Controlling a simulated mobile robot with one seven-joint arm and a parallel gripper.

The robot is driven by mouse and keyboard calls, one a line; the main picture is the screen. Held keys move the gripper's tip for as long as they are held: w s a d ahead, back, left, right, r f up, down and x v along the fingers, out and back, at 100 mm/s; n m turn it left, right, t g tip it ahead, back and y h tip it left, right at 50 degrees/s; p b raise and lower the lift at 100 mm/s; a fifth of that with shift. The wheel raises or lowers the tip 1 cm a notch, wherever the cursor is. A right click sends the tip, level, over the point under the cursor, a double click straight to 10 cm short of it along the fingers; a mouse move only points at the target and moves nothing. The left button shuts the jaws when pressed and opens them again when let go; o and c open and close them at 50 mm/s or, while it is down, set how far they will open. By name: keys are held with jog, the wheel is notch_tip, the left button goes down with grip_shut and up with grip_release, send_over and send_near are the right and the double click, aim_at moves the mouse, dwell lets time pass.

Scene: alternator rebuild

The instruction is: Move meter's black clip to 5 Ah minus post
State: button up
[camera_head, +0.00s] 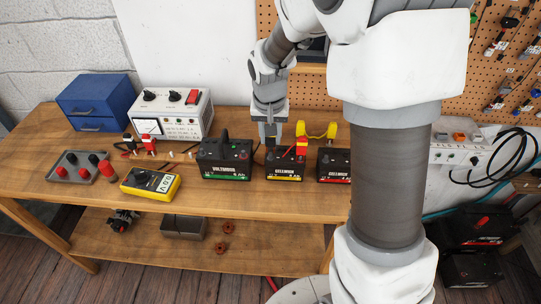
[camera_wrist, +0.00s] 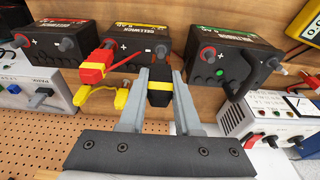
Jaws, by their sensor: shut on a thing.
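My gripper (camera_head: 270,139) is shut on a black clip with a yellow band, which shows between the fingers in the wrist view (camera_wrist: 158,88). It is low over the left post of the middle, yellow-labelled battery (camera_head: 285,166). In the wrist view the clip's tip is close to that battery's bare grey post (camera_wrist: 160,50); I cannot tell whether they touch. A red clip (camera_wrist: 94,64) sits at this battery's plus post. The green-labelled battery (camera_head: 226,161) stands to the left, the red-labelled one (camera_head: 333,165) to the right. The yellow meter (camera_head: 150,182) lies at the front left. Amp-hour figures are too small to read.
A white power supply (camera_head: 172,115) and a blue drawer box (camera_head: 97,101) stand at the back left. A grey tray (camera_head: 52,178) holds red and black parts. A yellow lead (camera_head: 319,136) is behind the batteries. The bench front (camera_head: 240,200) is clear.

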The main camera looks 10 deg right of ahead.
jog(key=shift+f+b, duration=0.7)
jog(key=shift+f, duration=0.35)
jog(key=o, duration=1)
jog(key=shift+r, duration=0.2)
notch_tip(320, 180, up, 8)
jog(key=p, duration=0.6)
jog(key=shift+r, duration=0.2)
jog(key=shift+f, duration=0.1)
